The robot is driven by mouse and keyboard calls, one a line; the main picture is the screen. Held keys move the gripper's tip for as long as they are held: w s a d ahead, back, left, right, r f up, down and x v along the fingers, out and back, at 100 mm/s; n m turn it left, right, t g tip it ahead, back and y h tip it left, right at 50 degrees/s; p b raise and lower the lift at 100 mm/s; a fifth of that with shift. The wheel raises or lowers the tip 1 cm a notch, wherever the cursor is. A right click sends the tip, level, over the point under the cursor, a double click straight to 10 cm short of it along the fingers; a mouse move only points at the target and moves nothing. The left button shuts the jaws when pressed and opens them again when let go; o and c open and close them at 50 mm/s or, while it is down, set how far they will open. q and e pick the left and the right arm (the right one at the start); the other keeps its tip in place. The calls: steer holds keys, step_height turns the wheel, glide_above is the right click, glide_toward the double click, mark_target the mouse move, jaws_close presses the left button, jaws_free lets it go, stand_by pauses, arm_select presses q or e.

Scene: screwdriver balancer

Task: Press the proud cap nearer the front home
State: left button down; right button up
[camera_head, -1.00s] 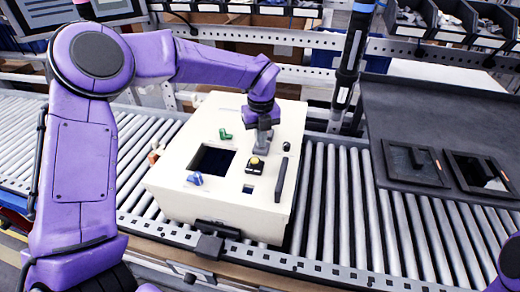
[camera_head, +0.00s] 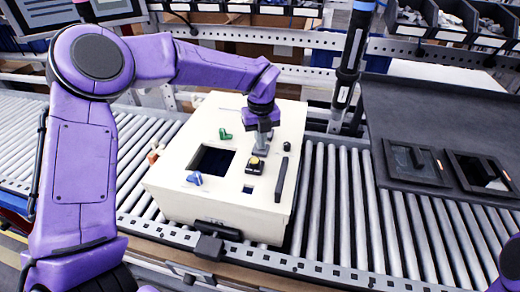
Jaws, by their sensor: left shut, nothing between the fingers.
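A cream box (camera_head: 220,210) stands on the roller conveyor. On its top, a black cap with a yellow top (camera_head: 254,164) sits right of a dark square opening (camera_head: 213,161). My left gripper (camera_head: 259,151) is shut and empty, pointing down with its fingertips at the back edge of this cap. I cannot tell whether they touch it, or how far the cap stands up. A small black knob (camera_head: 286,146) is to the right, behind a black bar handle (camera_head: 281,180). My right gripper is out of view.
A green part (camera_head: 225,134) and a blue part (camera_head: 194,179) lie on the box top. A small dark square hole (camera_head: 248,189) is in front of the cap. A dark tray table (camera_head: 440,130) stands at the right. A black post (camera_head: 346,75) rises behind the box.

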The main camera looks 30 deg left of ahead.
arm_select(q)
steer(key=shift+r+p, duration=1.8)
steer(key=shift+r, duration=0.8)
steer(key=shift+f, duration=0.1)
